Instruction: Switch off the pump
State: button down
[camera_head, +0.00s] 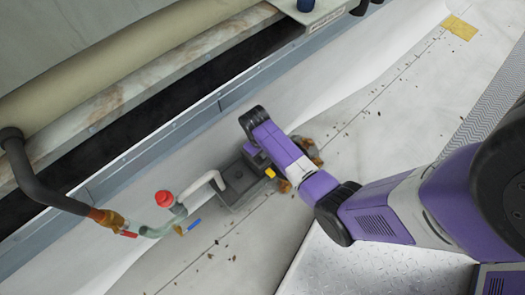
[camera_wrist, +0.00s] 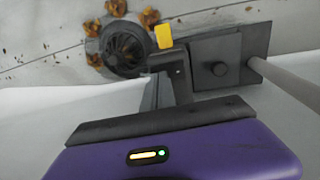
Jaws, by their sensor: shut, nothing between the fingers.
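The pump appears to be the dark grey box (camera_head: 237,180) at the parapet's foot, with a pale pipe rising from it. In the wrist view its flat plate (camera_wrist: 222,75) has a round knob on top. A small yellow piece (camera_head: 270,173) shows beside the box, and in the wrist view it is a yellow block (camera_wrist: 164,36) just beyond my fingers. I cannot tell whether it is the pump's switch. My gripper (camera_wrist: 168,62) is shut and empty, close to the yellow piece and left of the plate. Whether they touch is unclear. My wrist partly hides this area in the head view.
A round drain strainer (camera_wrist: 125,46) has brown leaves around it. A red-topped fitting (camera_head: 164,198), a blue-handled valve (camera_head: 190,228) and a red-handled valve (camera_head: 128,234) stand left of the box. A metal trough edge (camera_head: 200,110) runs behind.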

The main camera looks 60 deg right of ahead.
jog(key=shift+d, duration=0.1)
jog(key=shift+f, duration=0.15)
dwell(0.3)
jog(key=shift+w+a+r+p, duration=0.15)
jog(key=shift+a+r+p, duration=0.05)
jog(key=shift+a+p, duration=0.55)
notch_tip(320, 180, up, 14)
jog(key=d+p, duration=0.1)
jog(key=p, duration=0.7)
jog(key=shift+s+d, duration=0.25)
jog(key=shift+d, duration=0.05)
